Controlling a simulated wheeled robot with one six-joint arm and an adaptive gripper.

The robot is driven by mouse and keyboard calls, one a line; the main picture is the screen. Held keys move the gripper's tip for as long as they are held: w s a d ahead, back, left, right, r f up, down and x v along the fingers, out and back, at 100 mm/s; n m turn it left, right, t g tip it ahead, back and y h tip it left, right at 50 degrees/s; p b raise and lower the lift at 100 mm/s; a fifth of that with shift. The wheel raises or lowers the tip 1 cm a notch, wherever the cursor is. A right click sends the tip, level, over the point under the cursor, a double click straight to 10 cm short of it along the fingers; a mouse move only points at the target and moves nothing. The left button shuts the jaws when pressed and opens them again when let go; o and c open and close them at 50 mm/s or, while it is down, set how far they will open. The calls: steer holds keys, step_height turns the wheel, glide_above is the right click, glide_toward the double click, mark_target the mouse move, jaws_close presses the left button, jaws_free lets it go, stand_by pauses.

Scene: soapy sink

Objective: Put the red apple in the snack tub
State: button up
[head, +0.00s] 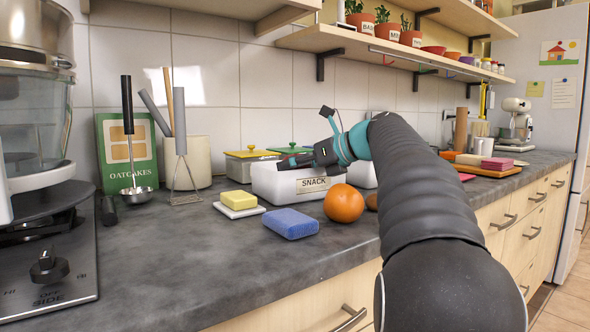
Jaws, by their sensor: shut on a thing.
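The white snack tub (290,184) stands on the counter, with a SNACK label on its front. My gripper (292,161) reaches in from the right and is at the tub's open top, with its dark fingers level with the rim. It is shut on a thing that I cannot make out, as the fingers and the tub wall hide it. I see no red apple anywhere in this view, and the inside of the tub is hidden.
An orange (344,203) sits just right of the tub. A blue sponge (290,223) and a yellow block on a white dish (239,205) lie in front. Lidded canisters (250,163) stand behind.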

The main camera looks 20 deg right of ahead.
steer(key=shift+f, duration=0.5)
steer(key=shift+s+f, duration=0.1)
steer(key=shift+f, duration=0.1)
steer(key=o, duration=1.1)
steer(key=shift+f, duration=0.1)
steer(key=shift+o, duration=0.9)
steer(key=shift+f, duration=0.15)
steer(key=shift+r, duration=0.5)
steer(key=p+v, duration=0.1)
steer(key=v, duration=1.1)
steer(key=shift+r+p, duration=0.3)
steer(key=shift+r, duration=0.15)
